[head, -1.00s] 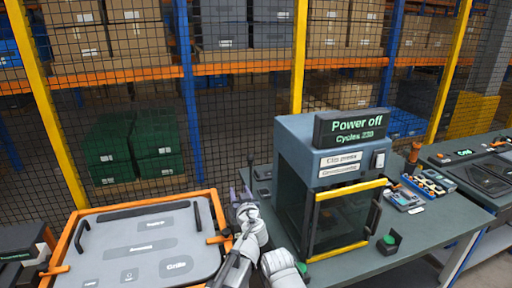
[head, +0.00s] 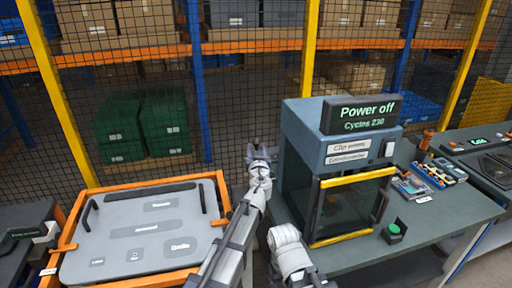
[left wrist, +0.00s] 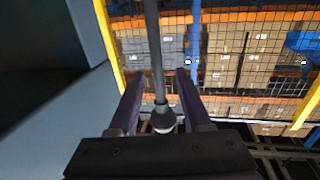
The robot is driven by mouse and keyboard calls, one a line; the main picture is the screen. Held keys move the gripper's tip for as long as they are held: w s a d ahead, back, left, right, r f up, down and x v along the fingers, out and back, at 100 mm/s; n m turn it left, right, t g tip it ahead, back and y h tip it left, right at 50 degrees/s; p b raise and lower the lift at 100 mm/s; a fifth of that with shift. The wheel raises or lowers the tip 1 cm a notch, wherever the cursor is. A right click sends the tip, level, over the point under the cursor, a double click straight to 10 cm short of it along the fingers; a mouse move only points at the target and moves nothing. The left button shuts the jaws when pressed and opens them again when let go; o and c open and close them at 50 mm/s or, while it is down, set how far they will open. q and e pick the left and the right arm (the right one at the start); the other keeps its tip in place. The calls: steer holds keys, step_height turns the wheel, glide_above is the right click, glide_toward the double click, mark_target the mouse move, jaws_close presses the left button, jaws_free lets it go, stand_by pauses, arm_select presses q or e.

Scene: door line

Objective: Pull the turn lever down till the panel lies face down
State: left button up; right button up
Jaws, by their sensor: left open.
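The panel (head: 150,228) is a light grey slab in an orange frame (head: 62,240), lying at the left of the head view with its printed labels showing upward. My left gripper (head: 258,150) is beyond the panel's right edge, left of the grey press. In the left wrist view a dark upright rod, apparently the turn lever (left wrist: 154,50), runs between the two dark fingers of my open left gripper (left wrist: 158,88). A grey rounded piece (left wrist: 163,120) sits at the rod's near end. The lever is not clear in the head view.
A grey press (head: 330,140) with a yellow-edged door and a "Power off" display stands on the bench (head: 450,205) close to the right of my left gripper. A green button (head: 394,229) sits before it. A mesh fence (head: 230,100) closes off the back.

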arm_select(q)
steer(key=shift+w, duration=0.85)
steer(key=shift+s+a, duration=0.1)
steer(key=shift+c, duration=0.2)
jaws_close()
stand_by(0.5)
